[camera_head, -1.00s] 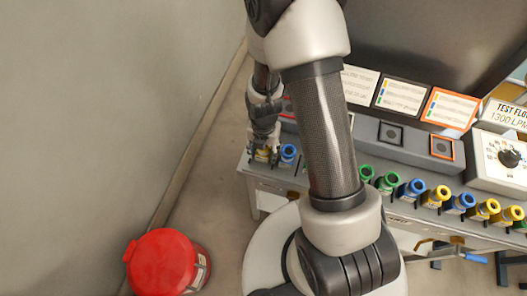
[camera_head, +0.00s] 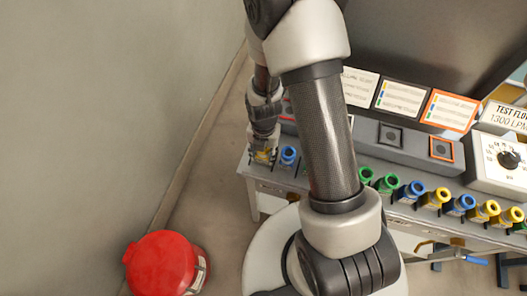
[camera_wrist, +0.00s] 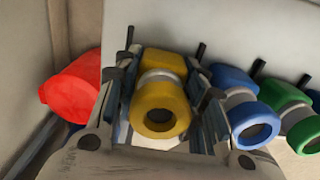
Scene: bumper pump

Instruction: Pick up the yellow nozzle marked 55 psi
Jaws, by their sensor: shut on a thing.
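A yellow nozzle (camera_wrist: 160,105) with a pale band sits between the two fingers of my gripper (camera_wrist: 165,100) in the wrist view. The fingers are shut on it from both sides. In the head view, my gripper (camera_head: 264,145) is over the left end of the bench, with a bit of the yellow nozzle (camera_head: 263,155) showing beneath it. Its pressure marking cannot be read. I cannot tell whether it is clear of the bench top. A blue nozzle (camera_head: 288,155) stands just to its right, and it also shows in the wrist view (camera_wrist: 240,105).
The grey bench (camera_head: 265,180) carries a row of green, blue and yellow nozzles to the right, including a green nozzle (camera_head: 388,183). A control panel (camera_head: 503,160) stands at the right. A red container (camera_head: 163,265) is on the floor at lower left. A wall fills the left.

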